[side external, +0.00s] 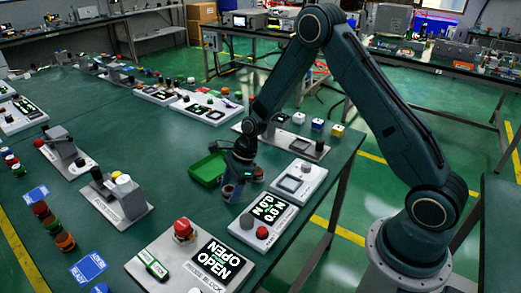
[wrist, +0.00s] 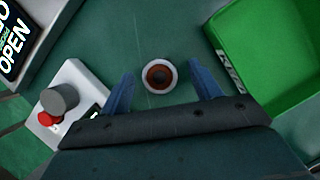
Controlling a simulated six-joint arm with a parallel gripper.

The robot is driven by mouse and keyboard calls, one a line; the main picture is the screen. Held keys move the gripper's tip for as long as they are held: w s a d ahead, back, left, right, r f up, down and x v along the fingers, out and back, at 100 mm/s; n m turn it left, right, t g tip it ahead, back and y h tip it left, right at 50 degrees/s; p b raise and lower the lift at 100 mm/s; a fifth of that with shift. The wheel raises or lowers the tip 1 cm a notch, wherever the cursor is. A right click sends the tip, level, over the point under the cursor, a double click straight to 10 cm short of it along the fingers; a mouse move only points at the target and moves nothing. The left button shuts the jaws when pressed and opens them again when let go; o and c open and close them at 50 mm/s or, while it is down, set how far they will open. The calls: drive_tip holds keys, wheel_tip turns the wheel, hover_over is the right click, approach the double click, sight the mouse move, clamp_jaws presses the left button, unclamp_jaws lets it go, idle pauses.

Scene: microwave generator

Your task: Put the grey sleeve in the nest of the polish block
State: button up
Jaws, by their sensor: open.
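My gripper (wrist: 161,72) is open, and it points down over the table in the side view (side external: 236,182). Between its blue fingers in the wrist view is a small round piece (wrist: 160,63) with a pale grey rim and a red-brown inside, probably the grey sleeve. Both fingers look apart from it. In the side view the gripper partly hides it.
A green tray (side external: 208,169) stands close beside my gripper and shows at the right in the wrist view (wrist: 285,50). A unit with a grey knob and red button (side external: 262,215) is close on the other side. Blue cards (side external: 89,267) and stacked rings (side external: 65,242) lie left.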

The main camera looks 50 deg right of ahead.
sight(231, 189)
drive_tip(key=c, duration=1.2)
drive_tip(key=shift+r, duration=0.2)
wheel_tip(231, 189, up, 20)
drive_tip(key=shift+f, duration=0.15)
idle(0.4)
